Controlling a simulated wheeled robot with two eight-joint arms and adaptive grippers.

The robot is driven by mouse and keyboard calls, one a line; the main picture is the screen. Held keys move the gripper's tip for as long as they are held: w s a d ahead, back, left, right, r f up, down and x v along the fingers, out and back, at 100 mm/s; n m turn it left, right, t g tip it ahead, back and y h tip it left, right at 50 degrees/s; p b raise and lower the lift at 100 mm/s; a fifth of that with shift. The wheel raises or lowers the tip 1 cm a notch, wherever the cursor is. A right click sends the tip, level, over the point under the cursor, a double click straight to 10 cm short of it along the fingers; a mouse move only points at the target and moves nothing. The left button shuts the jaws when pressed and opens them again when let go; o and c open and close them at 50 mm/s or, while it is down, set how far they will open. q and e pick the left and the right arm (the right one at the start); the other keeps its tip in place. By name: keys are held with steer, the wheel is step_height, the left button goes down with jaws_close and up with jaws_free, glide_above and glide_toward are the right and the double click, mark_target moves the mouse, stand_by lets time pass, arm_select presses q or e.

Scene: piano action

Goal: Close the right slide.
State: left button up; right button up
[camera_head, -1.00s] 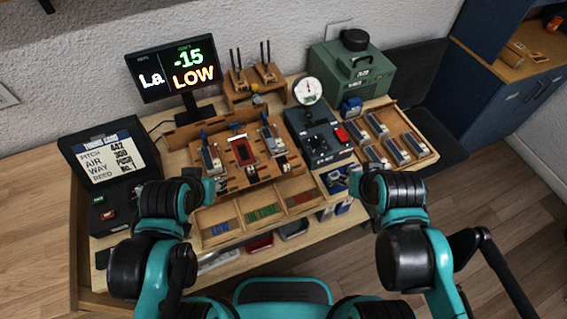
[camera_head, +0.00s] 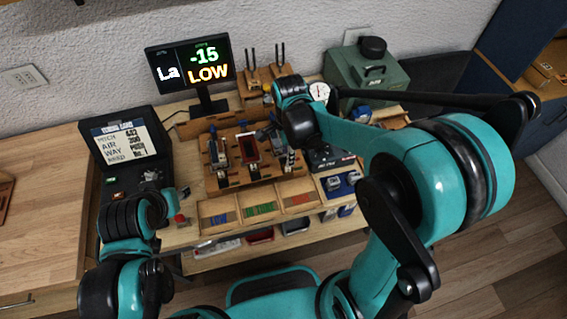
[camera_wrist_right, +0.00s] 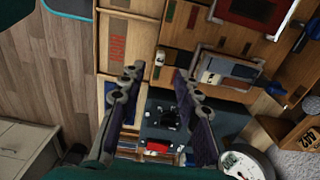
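The wooden fixture (camera_head: 240,186) stands mid-bench with a red-framed part (camera_head: 247,147) at its centre. The right slide (camera_head: 278,145) is at its right side, partly covered by my right arm. In the right wrist view, the right slide (camera_wrist_right: 228,72) is a grey metal piece with a pale block, next to a blue knob (camera_wrist_right: 275,88). My right gripper (camera_wrist_right: 157,78) is open and empty, its fingers apart and beside the slide. In the head view, my right wrist hides most of it. My left gripper (camera_head: 180,196) is low at the left; its fingers are too small to read.
A display (camera_head: 190,72) reads "-15 LOW". A dark box with a knob (camera_wrist_right: 170,118) and a gauge (camera_wrist_right: 240,165) lie close to my right gripper. Compartments with coloured strips (camera_head: 260,210) line the front. A green case (camera_head: 368,75) stands at the back right.

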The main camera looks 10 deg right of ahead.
step_height(320, 180, down, 6)
steer(key=shift+f+b, duration=0.2)
steer(key=shift+b, duration=0.75)
jaws_close()
